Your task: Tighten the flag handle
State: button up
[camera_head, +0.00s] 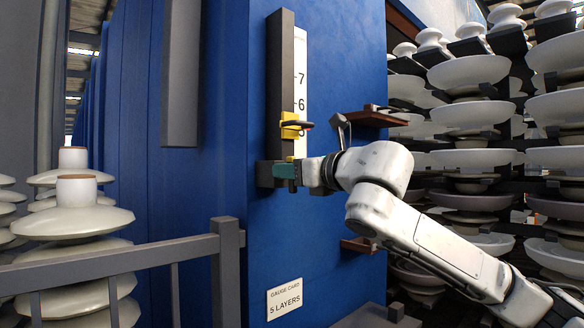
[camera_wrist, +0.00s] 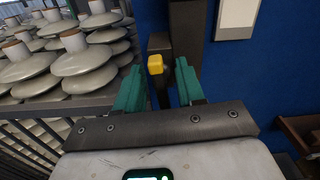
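A tall dark gauge rail (camera_head: 280,75) with a white number strip (camera_head: 300,75) stands on the blue wall. A yellow slider (camera_head: 290,131) with a dark flag-like lever (camera_head: 302,124) pointing right sits near the 5, which is partly covered. My gripper (camera_head: 285,170) is below it, at the rail's foot. In the wrist view the teal fingers of my gripper (camera_wrist: 160,85) are spread. A yellow-tipped dark piece (camera_wrist: 155,64) shows between them, apart from both fingers. I cannot tell whether it is the flag handle.
A sign (camera_head: 285,299) reading "GAUGE CARD 5 LAYERS" is low on the wall. Brown brackets (camera_head: 372,118) stick out at the right. A grey railing (camera_head: 130,258) and white insulator stacks (camera_head: 75,220) stand left; racks of insulators (camera_head: 470,112) stand right.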

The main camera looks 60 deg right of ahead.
jog(key=shift+c, duration=0.4)
grip_shut()
jog(key=shift+m, duration=0.3)
jog(key=m, duration=0.1)
jog(key=m+b, duration=0.1)
jog(key=m, duration=0.2)
jog(key=shift+d+f, duration=0.1)
jog(key=shift+d, duration=0.15)
jog(key=m, duration=0.2)
jog(key=m+b, duration=0.1)
jog(key=m, duration=0.2)
jog(key=shift+d+f, duration=0.15)
jog(key=m, duration=0.6)
jog(key=m+b, duration=0.1)
jog(key=m, duration=0.2)
jog(key=shift+s+d+f, duration=0.1)
jog(key=shift+d+f, duration=0.15)
jog(key=shift+f, duration=0.1)
jog(key=shift+m, duration=0.3)
jog(key=shift+o, duration=0.4)
grip_release()
